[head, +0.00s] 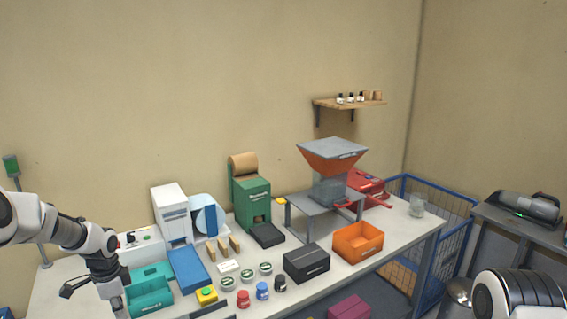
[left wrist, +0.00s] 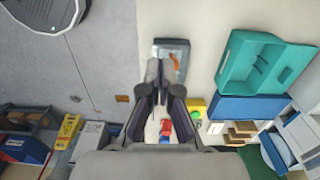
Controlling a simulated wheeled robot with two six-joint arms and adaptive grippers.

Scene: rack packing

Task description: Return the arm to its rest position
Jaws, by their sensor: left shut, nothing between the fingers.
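My left arm (head: 85,240) comes in from the left in the head view and bends down beside the teal bin (head: 150,291). Its fingers cannot be made out clearly there. In the left wrist view my left gripper (left wrist: 156,84) is shut and empty, its fingers close together above the table's front part. A small grey tray with an orange-red item (left wrist: 174,60) lies past the fingertips. The teal bin shows to the right in that view (left wrist: 235,60). Part of my right arm (head: 520,294) shows at the lower right; its gripper is out of view.
The table holds a blue tray (head: 187,267), a yellow button box (head: 207,295), several jars (head: 262,290), a black bin (head: 306,263), an orange bin (head: 358,241), a green dispenser (head: 251,199) and a hopper (head: 333,158). A blue cage (head: 430,205) stands right of the table.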

